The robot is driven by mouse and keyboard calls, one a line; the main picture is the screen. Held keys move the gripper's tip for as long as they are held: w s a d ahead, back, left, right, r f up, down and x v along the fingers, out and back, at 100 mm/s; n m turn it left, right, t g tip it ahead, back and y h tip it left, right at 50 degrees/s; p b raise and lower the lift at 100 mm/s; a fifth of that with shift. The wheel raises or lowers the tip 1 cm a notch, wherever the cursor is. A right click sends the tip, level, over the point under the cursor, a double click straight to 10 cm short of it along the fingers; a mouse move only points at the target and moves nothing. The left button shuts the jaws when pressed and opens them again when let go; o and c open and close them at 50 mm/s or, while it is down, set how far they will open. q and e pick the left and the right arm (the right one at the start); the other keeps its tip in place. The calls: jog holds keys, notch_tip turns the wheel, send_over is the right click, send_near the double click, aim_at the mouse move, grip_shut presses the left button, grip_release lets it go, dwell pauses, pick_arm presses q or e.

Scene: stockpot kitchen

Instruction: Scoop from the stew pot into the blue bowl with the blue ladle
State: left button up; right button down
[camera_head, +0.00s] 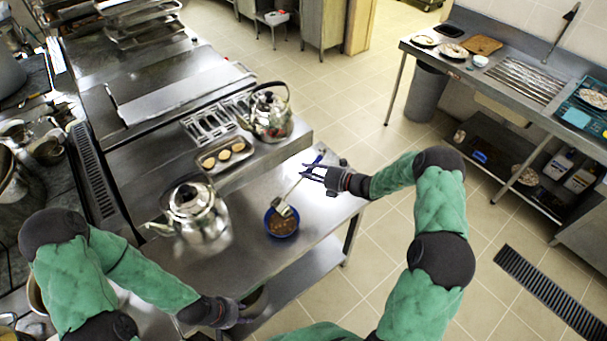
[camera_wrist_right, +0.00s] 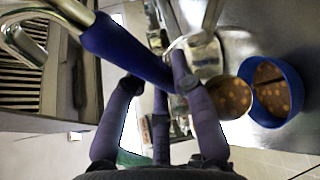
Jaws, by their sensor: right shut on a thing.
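My right gripper (camera_head: 318,173) is shut on the blue handle of the ladle (camera_head: 292,191). In the right wrist view my right gripper's fingers (camera_wrist_right: 158,86) close around the blue handle (camera_wrist_right: 125,50). The ladle's metal head (camera_wrist_right: 228,97) shows brown stew in it, close beside the blue bowl's rim. The blue bowl (camera_head: 270,231) stands on the steel table and holds brown stew with lighter pieces; it also shows in the right wrist view (camera_wrist_right: 291,75).
A steel kettle (camera_head: 200,215) stands left of the bowl, and another kettle (camera_head: 270,115) stands behind. A tray (camera_head: 222,156) with round pale pieces lies between them. The table (camera_head: 325,205) is bare right of the bowl. A sink counter (camera_head: 480,70) is at the far right.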

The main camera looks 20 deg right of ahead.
jog(key=w+d+f+m+t+y+b, duration=0.1)
jog(key=w+d+f+m+y+b, duration=0.1)
jog(key=d+f+m+b, duration=0.3)
jog(key=shift+w+d+f+m+b, duration=0.35)
jog(key=shift+f+b, duration=1.15)
jog(key=shift+b, duration=0.5)
jog(key=shift+s+f, duration=0.1)
dwell(0.6)
